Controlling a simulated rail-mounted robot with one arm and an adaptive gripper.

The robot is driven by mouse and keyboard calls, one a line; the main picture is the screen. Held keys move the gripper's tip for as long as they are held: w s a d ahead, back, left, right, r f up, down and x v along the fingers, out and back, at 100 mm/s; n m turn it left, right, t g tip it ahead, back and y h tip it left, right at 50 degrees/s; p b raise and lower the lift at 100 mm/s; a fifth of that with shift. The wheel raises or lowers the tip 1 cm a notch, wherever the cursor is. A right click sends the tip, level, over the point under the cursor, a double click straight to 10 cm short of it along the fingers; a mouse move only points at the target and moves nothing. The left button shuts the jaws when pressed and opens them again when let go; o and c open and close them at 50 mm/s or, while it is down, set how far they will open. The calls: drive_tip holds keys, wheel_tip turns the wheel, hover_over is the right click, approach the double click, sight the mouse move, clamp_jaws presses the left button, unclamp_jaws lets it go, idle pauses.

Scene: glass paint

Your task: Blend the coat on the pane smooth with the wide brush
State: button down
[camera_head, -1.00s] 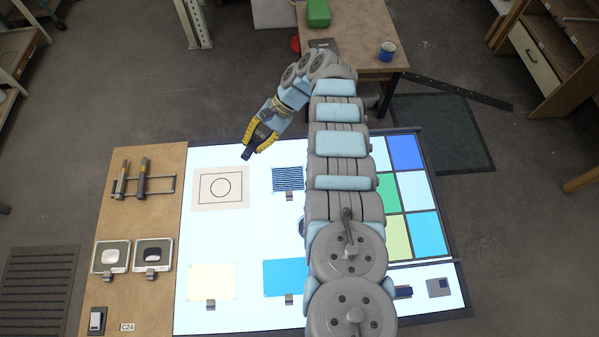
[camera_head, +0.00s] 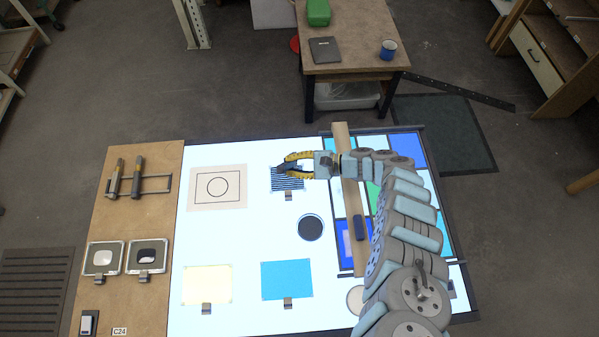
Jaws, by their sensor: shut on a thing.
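A small blue-and-white striped pane (camera_head: 287,184) lies on the lit table, its upper part covered by my gripper. A small clip sits at its lower edge. My gripper (camera_head: 280,168), with yellow-and-black fingers, is over the pane's upper edge, reaching in from the right. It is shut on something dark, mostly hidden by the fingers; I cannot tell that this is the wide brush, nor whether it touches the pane. Two grey-handled tools (camera_head: 126,178) lie on a rack on the brown board at left.
A dark round dish (camera_head: 311,228), cream sheet (camera_head: 207,284), blue sheet (camera_head: 287,280) and line drawing (camera_head: 217,188) share the lit table. Two trays (camera_head: 104,258) stand at left.

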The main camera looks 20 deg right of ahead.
sight(297, 165)
wheel_tip(297, 165, down, 8)
drive_tip(key=s+d+m+t+b, duration=0.1)
drive_tip(key=d+m+t+b, duration=0.1)
drive_tip(key=b, duration=0.4)
drive_tip(key=w+b, duration=0.1)
drive_tip(key=b, duration=0.1)
drive_tip(key=w+d+b, duration=0.1)
drive_tip(key=b, duration=0.1)
drive_tip(key=w+b, duration=0.2)
drive_tip(key=shift+w+d, duration=0.1)
drive_tip(key=shift+d, duration=0.25)
drive_tip(key=shift+a+r+p, duration=0.1)
drive_tip(key=shift+r+p, duration=0.25)
drive_tip(key=shift+r, duration=0.05)
drive_tip(key=shift+a+p, duration=0.3)
drive_tip(key=shift+p, duration=0.15)
drive_tip(key=s+a+p, duration=0.1)
drive_tip(key=a+p, duration=0.7)
drive_tip(key=a, duration=0.2)
drive_tip(key=shift+s+f+p, duration=0.2)
drive_tip(key=shift+f+p, duration=0.1)
drive_tip(key=shift+p, duration=0.05)
